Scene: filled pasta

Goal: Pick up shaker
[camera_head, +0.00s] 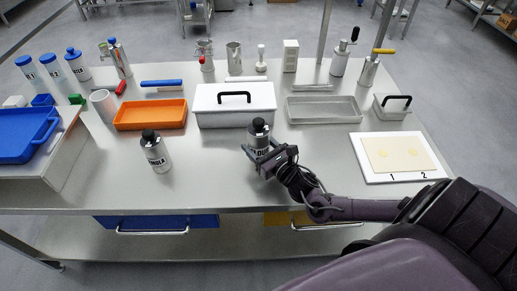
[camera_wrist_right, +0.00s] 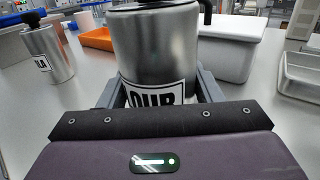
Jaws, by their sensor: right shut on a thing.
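A metal shaker (camera_head: 259,132) with a black cap and a white label stands upright at the middle of the table, in front of the white lidded box. My right gripper (camera_head: 262,153) is around its lower body and shut on it. In the right wrist view the shaker (camera_wrist_right: 156,55) fills the space between the fingers, with part of its label showing. Its base is hidden, so I cannot tell if it touches the table. A second, similar shaker (camera_head: 156,151) stands to the left; it also shows in the right wrist view (camera_wrist_right: 47,52). My left gripper is not in view.
Behind are an orange tray (camera_head: 150,115), the white box (camera_head: 235,104) with a black handle and a grey tray (camera_head: 325,110). A white board (camera_head: 398,157) lies at right. A blue tray (camera_head: 28,135) is at far left. The table front between the shakers is clear.

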